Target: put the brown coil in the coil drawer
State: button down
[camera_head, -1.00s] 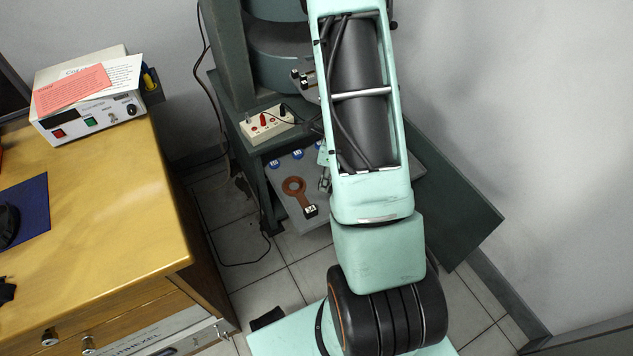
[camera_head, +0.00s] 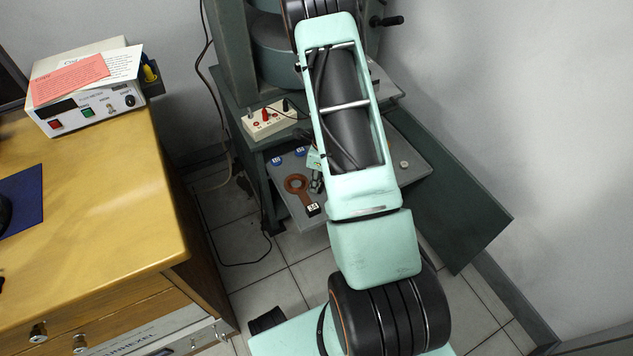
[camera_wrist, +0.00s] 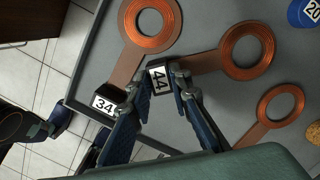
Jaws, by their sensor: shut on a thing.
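My gripper (camera_wrist: 160,86) is shut on the black end block, marked 44, of a brown coil (camera_wrist: 240,50) in the wrist view. The coil's ring points right, above or on the grey shelf; I cannot tell if it touches. A second brown coil (camera_wrist: 150,25), marked 34, lies just left of it; it also shows in the head view (camera_head: 297,184). A third, smaller copper coil (camera_wrist: 278,105) lies at the right. In the head view my arm hides most of the gripper and the held coil. Wooden desk drawers (camera_head: 60,318) show at lower left; I cannot tell which is the coil drawer.
The grey shelf (camera_head: 287,198) sits under a large dark green magnet stand (camera_head: 232,60). Blue caps (camera_head: 277,161) stand on it. A white terminal box (camera_head: 268,122) with leads is above. The wooden desk (camera_head: 100,215) holds a power supply (camera_head: 85,92). Tiled floor lies between.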

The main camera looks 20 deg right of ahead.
jog(key=shift+f, duration=0.2)
jog(key=c, duration=1.8)
grip_release()
jog(key=shift+o, duration=0.2)
jog(key=shift+r, duration=0.1)
jog(key=r, duration=0.2)
jog(key=r+p, duration=0.1)
jog(key=r, duration=0.2)
jog(key=r+p, duration=0.1)
jog(key=r, duration=0.1)
jog(key=shift+s+d+r, duration=0.3)
jog(key=shift+d+r, duration=0.05)
